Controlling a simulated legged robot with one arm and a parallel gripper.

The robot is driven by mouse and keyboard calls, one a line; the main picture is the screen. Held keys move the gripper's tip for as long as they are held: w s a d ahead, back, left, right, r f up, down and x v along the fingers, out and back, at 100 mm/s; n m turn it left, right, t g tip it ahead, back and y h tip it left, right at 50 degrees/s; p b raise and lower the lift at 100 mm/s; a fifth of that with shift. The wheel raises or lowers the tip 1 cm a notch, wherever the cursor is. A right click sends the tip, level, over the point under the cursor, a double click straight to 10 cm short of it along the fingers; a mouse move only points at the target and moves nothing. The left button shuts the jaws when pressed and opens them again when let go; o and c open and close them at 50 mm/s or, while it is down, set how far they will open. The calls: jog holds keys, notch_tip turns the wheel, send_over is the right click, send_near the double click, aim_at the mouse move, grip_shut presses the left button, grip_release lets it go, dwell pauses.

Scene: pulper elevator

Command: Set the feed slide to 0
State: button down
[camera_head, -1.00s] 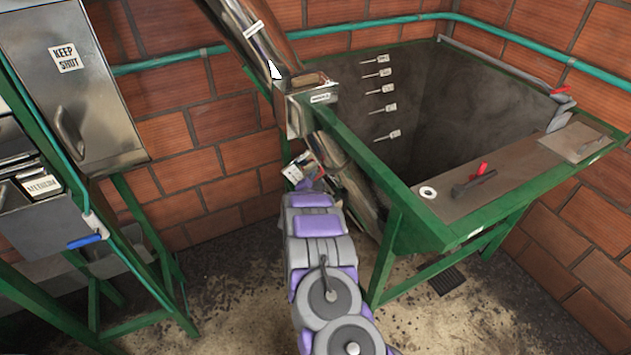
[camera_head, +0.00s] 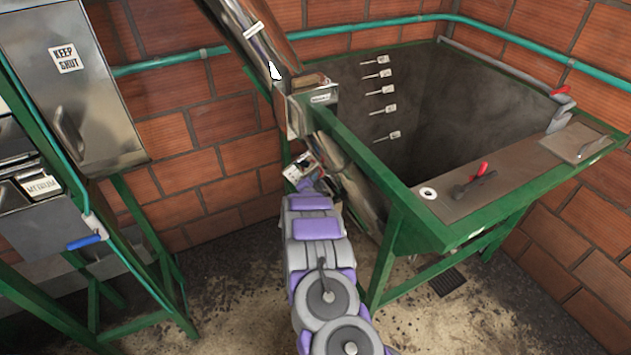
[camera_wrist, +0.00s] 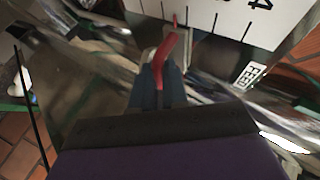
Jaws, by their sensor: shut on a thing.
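The feed slide's red handle (camera_wrist: 169,48) is a bent rod in the middle of the wrist view. My gripper (camera_wrist: 160,88) has its blue-grey fingers closed around the lower part of the handle. Behind it is a white scale plate (camera_wrist: 226,16) with black tick marks and a "4" at the upper right. The handle's thin red tip lies among ticks left of the "4"; no 0 shows. A FEED label (camera_wrist: 250,75) is at the right. In the head view my gripper (camera_head: 303,180) is beside the lower chute, and the handle is hidden.
A green-framed tank (camera_head: 400,225) stands at the right, its ledge carrying a red-handled lever (camera_head: 481,172). A steel cabinet (camera_head: 65,90) marked KEEP SHUT and a green stand are at the left. A steel chute (camera_head: 250,30) slopes above my gripper. Floor is open between stand and tank.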

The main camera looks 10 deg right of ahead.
jog(key=shift+f, duration=0.1)
dwell(0.3)
jog(key=f, duration=0.1)
jog(key=d+f+b, duration=0.1)
jog(key=f, duration=0.1)
jog(key=d+f+b, duration=0.1)
jog(key=shift+w+d+f, duration=0.2)
jog(key=shift+w+f, duration=0.05)
jog(key=shift+f, duration=0.15)
jog(key=c, duration=1.2)
grip_release()
jog(key=shift+w+f, duration=0.1)
jog(key=shift+o, duration=0.2)
